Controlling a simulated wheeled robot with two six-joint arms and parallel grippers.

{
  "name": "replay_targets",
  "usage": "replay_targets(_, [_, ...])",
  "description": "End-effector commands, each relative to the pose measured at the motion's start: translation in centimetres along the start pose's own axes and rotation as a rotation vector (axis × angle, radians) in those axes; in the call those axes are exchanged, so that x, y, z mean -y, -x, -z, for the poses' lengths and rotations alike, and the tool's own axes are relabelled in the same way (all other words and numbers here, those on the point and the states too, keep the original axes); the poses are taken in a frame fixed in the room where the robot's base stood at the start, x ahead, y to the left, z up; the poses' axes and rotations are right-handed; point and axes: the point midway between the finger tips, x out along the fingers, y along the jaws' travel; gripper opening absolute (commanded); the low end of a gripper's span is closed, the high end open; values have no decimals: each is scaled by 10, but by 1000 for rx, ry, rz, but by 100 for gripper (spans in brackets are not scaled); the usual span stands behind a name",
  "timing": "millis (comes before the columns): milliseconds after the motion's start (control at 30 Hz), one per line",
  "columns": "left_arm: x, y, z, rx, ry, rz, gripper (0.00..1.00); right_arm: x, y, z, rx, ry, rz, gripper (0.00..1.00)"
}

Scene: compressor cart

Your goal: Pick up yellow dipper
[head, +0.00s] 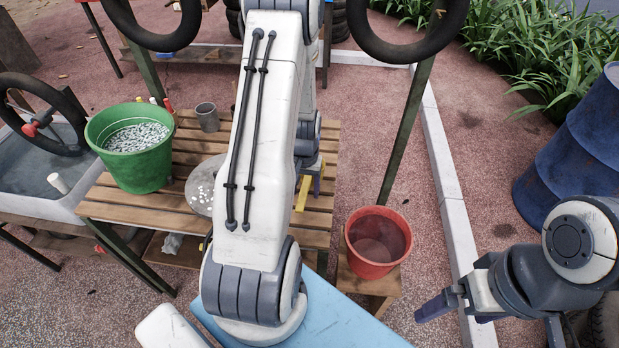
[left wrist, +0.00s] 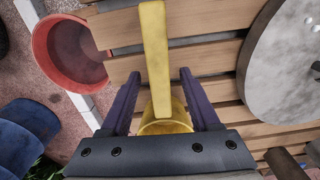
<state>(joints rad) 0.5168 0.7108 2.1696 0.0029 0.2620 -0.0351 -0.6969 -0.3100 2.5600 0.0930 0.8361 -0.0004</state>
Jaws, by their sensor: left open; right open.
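The yellow dipper (head: 302,193) is on the slatted wooden table, mostly hidden behind my left arm in the head view. In the left wrist view the yellow dipper (left wrist: 155,45) shows its long flat handle and, lower down, part of its round cup. My left gripper (left wrist: 159,76) is open, with one purple finger on each side of the handle and a gap to both. It also shows in the head view (head: 314,172). My right gripper (head: 438,304) is off to the right, over the ground, away from the dipper, and open.
A green bucket (head: 131,150) of pale pellets, a grey cup (head: 207,117) and a round grey plate (head: 203,185) are on the wooden table (head: 140,206). A red bucket (head: 377,242) stands on a stool to the right. A blue barrel (head: 575,150) is further right.

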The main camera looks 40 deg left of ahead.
Motion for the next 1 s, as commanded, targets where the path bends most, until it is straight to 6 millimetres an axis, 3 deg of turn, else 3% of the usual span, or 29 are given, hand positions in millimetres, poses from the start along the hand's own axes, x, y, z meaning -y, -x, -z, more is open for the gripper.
replay_targets(233, [0, -2, 0, -2, 0, 0, 62, 0, 0, 0, 0, 0, 0, 100])
replay_targets(400, [0, -2, 0, -1, 0, 0, 0, 0, 0, 0, 0, 0, 0, 100])
replay_targets(1000, [0, -2, 0, -2, 0, 0, 0, 0, 0, 0, 0, 0, 0, 100])
